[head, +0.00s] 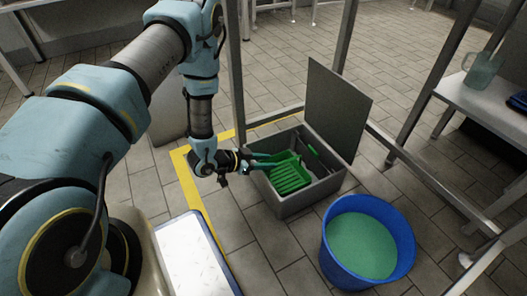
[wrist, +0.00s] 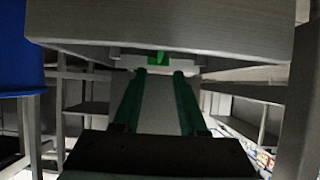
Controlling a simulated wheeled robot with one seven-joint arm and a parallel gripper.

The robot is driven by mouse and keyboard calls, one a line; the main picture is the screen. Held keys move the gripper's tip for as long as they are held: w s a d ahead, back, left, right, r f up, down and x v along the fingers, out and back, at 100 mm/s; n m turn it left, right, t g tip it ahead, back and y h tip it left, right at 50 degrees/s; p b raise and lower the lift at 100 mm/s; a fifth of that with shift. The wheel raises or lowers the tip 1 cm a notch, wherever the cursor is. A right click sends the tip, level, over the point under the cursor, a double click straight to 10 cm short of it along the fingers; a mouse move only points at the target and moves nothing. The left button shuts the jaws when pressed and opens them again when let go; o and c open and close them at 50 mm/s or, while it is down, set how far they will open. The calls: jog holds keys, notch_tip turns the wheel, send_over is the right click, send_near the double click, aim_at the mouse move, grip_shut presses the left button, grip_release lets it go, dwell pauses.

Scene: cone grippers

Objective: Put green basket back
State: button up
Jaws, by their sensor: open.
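The green basket (head: 289,180) sits inside an open grey box (head: 300,208) on the floor in the head view. Its slatted part faces up. My gripper (head: 278,159) reaches in from the left over the box's edge, with its dark green fingers at the basket's far left side. In the wrist view the two fingers of my gripper (wrist: 158,73) are apart, with a small bright green piece of the basket (wrist: 159,57) showing beyond and between the tips. Whether the fingers touch the basket cannot be told. Most of the basket is hidden in the wrist view.
The box's grey lid (head: 335,105) stands open at the back right. A blue bucket (head: 333,258) with green contents stands to the right of the box. Metal frame posts (head: 343,38) rise behind. A white-topped surface (head: 190,255) is at the front left.

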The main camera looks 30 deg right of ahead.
jog(key=w+a+r+n+t+y, duration=0.2)
jog(key=w+a+r, duration=0.3)
jog(key=w, duration=0.3)
jog(key=w+a+r+n+t+y, duration=0.25)
jog(key=w+a+r, duration=0.2)
jog(key=w, duration=0.25)
jog(key=w+a+r+n+t+y, duration=0.25)
jog(key=a+r+n+y, duration=0.2)
jog(key=a+r, duration=0.65)
jog(key=s+a+r+n+g+y, duration=0.1)
jog(key=s+a+r+n+g, duration=0.1)
jog(key=s+a+r+n, duration=0.2)
jog(key=s+a+r+n+g+y, duration=0.2)
jog(key=s+a+r+n, duration=0.2)
jog(key=s+a+r, duration=0.3)
jog(key=s+a, duration=0.3)
jog(key=a, duration=0.4)
jog(key=shift+a+r+g, duration=0.15)
jog(key=shift+r+g, duration=0.1)
jog(key=shift+g, duration=0.15)
jog(key=shift+s+r, duration=0.1)
notch_tip(320, 180, up, 45)
jog(key=p, duration=4.5)
